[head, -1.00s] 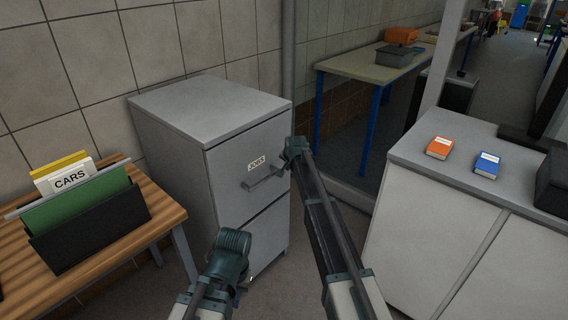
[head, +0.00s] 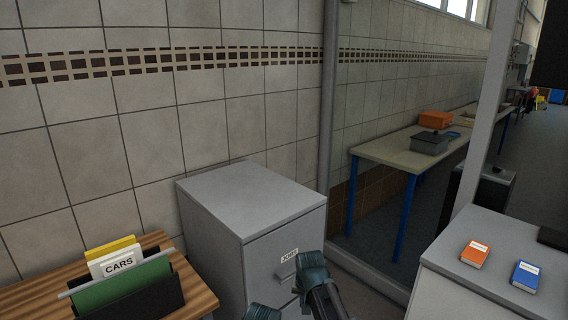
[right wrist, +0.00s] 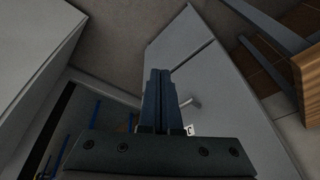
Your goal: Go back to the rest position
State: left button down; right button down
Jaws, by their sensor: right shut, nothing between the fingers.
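The grey filing cabinet (head: 250,195) stands against the tiled wall in the head view. Its upper drawer, with the JOBS label (head: 289,255), looks flush with the front. My right gripper (right wrist: 158,85) is shut and empty in the right wrist view, with the cabinet front and the drawer handle (right wrist: 187,102) behind it. In the head view my right arm's end (head: 310,270) overlaps the drawer front, and its fingers are hidden there. My left arm's end (head: 262,312) is cut off at the bottom edge. Its fingers do not show.
A wooden table (head: 195,285) at the left holds a black file holder with a CARS folder (head: 118,264). A grey cabinet top (head: 450,255) at the right bears an orange book (head: 475,254) and a blue book (head: 526,275). A blue-legged table (head: 385,150) stands behind.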

jog(key=s+r+n+g+p, duration=0.2)
jog(key=s+n, duration=0.1)
jog(key=s, duration=0.8)
jog(key=s+a+r+n+g+h+p, duration=0.1)
jog(key=s+r+n+p, duration=0.1)
jog(key=s, duration=1)
jog(key=shift+s+a+r+n+g+h, duration=0.15)
jog(key=shift+s+r+n+g+h, duration=0.2)
jog(key=shift+n, duration=0.25)
